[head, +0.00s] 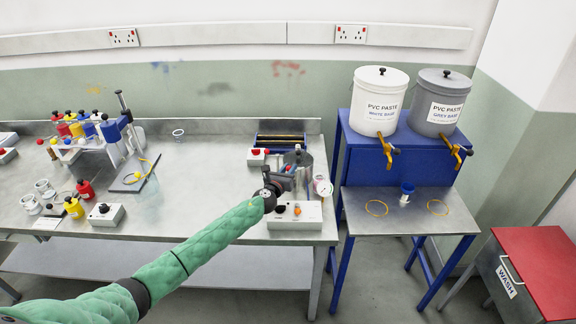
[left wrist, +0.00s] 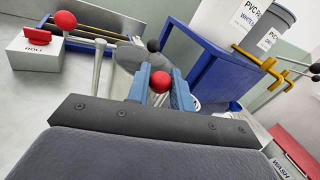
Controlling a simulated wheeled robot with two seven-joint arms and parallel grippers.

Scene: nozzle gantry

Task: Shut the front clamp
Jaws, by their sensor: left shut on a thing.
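My left gripper (head: 284,180) is at the right end of the bench, in front of a grey metal vessel (head: 303,158). In the left wrist view its blue fingers (left wrist: 161,88) are shut on a red ball knob (left wrist: 161,82), which appears to be the front clamp's handle. The clamp's own body is hidden behind the fingers, so I cannot tell how far it is closed. A grey round lid (left wrist: 128,56) lies beyond the fingers, with a black ball (left wrist: 153,45) near it. My right gripper is not in view.
A control box (head: 295,216) sits in front of the vessel and a round gauge (head: 323,187) to its right. A roll unit's switch box (head: 257,157) is behind left. The blue paste stand (head: 360,160) is right of the bench. The middle bench is mostly clear.

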